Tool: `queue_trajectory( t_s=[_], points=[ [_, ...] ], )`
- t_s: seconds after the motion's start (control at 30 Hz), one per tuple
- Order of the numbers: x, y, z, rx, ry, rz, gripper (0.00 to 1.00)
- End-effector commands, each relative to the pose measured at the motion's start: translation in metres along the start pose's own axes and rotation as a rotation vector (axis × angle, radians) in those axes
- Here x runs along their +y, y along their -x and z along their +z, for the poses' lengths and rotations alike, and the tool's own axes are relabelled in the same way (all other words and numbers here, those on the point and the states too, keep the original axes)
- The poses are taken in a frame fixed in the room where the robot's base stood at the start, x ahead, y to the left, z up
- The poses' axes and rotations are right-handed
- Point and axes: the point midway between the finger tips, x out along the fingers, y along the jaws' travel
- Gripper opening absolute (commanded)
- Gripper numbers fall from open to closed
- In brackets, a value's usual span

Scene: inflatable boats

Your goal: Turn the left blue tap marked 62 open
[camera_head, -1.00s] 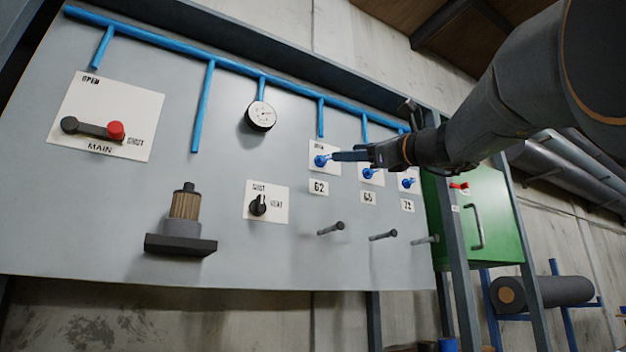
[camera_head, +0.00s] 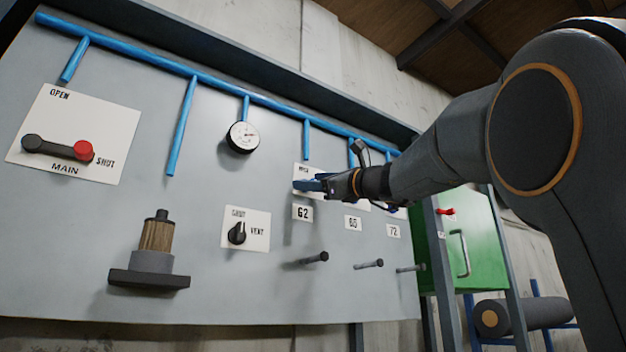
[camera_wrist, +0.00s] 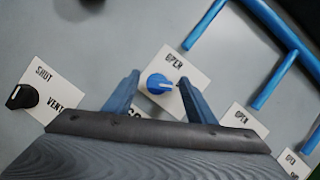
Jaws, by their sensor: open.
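The left blue tap (camera_wrist: 157,83) sits on a white plate (camera_wrist: 172,68) lettered OPEN in the wrist view. The label 62 (camera_head: 303,213) is just below the gripper there. In the wrist view the fingers and palm partly cover the label.
Neighbouring plates (camera_wrist: 244,121) are close on the right, with labels 65 (camera_head: 352,223) and 72 (camera_head: 393,231). A black vent knob (camera_head: 237,233) is to the lower left. Pegs (camera_head: 314,258) stick out below. Blue pipes (camera_head: 306,140) run above.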

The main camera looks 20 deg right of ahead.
Motion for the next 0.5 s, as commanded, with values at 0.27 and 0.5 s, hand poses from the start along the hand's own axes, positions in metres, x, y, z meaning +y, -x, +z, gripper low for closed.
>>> queue_trajectory(
  t_s=[0.27,0.5],
  points=[
    [-0.0003,0.0003,-0.0008,0.001,0.000,-0.001,0.35],
    [-0.0006,0.0006,-0.0007,0.001,0.001,-0.001,0.11]
  ],
)
